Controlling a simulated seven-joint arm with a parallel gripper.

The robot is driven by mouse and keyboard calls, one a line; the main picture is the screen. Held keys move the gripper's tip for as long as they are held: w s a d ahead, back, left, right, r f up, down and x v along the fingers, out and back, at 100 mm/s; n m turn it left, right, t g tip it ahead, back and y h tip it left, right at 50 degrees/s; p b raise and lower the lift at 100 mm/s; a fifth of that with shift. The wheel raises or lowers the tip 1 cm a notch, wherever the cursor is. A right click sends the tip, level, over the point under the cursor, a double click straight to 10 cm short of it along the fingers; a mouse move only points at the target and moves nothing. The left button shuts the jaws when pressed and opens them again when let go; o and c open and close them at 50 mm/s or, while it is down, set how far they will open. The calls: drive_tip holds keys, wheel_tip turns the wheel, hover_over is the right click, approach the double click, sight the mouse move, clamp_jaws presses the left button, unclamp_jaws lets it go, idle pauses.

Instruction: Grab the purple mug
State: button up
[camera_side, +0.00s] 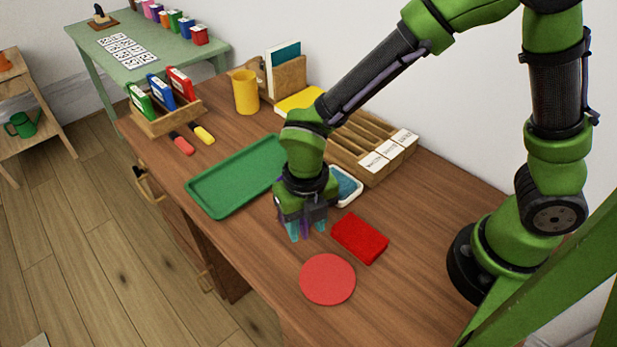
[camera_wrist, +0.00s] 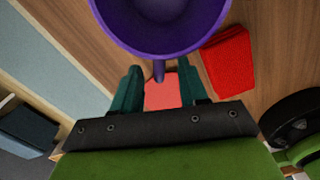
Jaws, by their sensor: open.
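The purple mug (camera_wrist: 160,44) fills the top middle of the wrist view, its open mouth facing the camera and its far side cut off by the frame edge. Its short handle points down the picture, between my two teal fingers. My gripper (camera_wrist: 159,80) is open, with a finger on either side of the handle and visible space between. In the side view my gripper (camera_side: 307,228) points down low over the desk. There the mug is mostly hidden behind it, with only a little purple showing between the fingers.
A red block (camera_side: 360,239) and a round red coaster (camera_side: 328,279) lie close to my gripper. A green tray (camera_side: 205,205) is to the left, with a small blue-filled dish (camera_side: 346,187) and a wooden sorter (camera_side: 345,157) behind. A yellow mug (camera_side: 246,92) stands farther back.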

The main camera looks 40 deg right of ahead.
sight(306, 239)
wheel_tip(306, 239, down, 4)
drive_tip(key=shift+w+d+r, duration=0.1)
drive_tip(key=shift+r, duration=0.1)
clamp_jaws()
drive_tip(key=shift+r, duration=0.1)
